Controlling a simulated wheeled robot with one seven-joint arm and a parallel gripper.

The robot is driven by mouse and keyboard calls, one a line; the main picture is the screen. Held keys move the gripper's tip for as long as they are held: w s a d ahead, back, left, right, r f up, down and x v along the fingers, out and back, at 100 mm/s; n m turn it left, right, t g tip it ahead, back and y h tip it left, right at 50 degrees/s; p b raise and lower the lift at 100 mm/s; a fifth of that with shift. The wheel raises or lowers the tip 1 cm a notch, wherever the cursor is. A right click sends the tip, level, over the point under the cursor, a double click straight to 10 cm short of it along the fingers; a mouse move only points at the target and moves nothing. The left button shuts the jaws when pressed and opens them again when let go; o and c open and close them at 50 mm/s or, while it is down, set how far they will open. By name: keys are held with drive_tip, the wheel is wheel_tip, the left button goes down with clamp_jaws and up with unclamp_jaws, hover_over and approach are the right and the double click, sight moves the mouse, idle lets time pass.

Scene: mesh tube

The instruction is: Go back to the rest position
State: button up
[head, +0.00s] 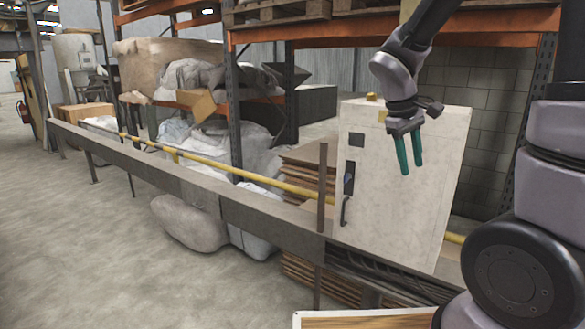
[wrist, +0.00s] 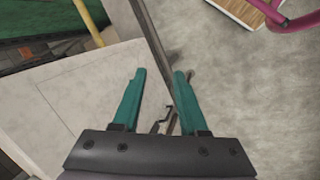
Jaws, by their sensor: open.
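My gripper (head: 409,152) shows in the head view at the right, in front of a pale, worn metal cabinet (head: 392,190). Its two green fingers point down. In the wrist view my gripper (wrist: 157,95) has its fingers apart with nothing held between them. Behind the fingers in that view are the cabinet's pale face (wrist: 70,110) and a dark handle (wrist: 160,122). The same handle (head: 344,211) is on the cabinet's left side in the head view.
A long grey rail (head: 270,217) and a yellow pipe (head: 215,163) run past the cabinet. Orange racking (head: 400,27) with pallets stands behind. Wrapped sacks (head: 190,220) lie by the rail. Open concrete floor (head: 80,240) is at the left. A wooden-topped surface (head: 365,320) is at the bottom.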

drive_tip(key=s+a+r+m+t+y, duration=0.3)
drive_tip(key=s+r+m+t+y, duration=0.2)
drive_tip(key=s+r+m, duration=0.3)
drive_tip(key=shift+s+r+m+t+y, duration=0.4)
drive_tip(key=shift+s+r, duration=1.2)
drive_tip(key=shift+r, duration=1.25)
drive_tip(key=shift+a, duration=0.1)
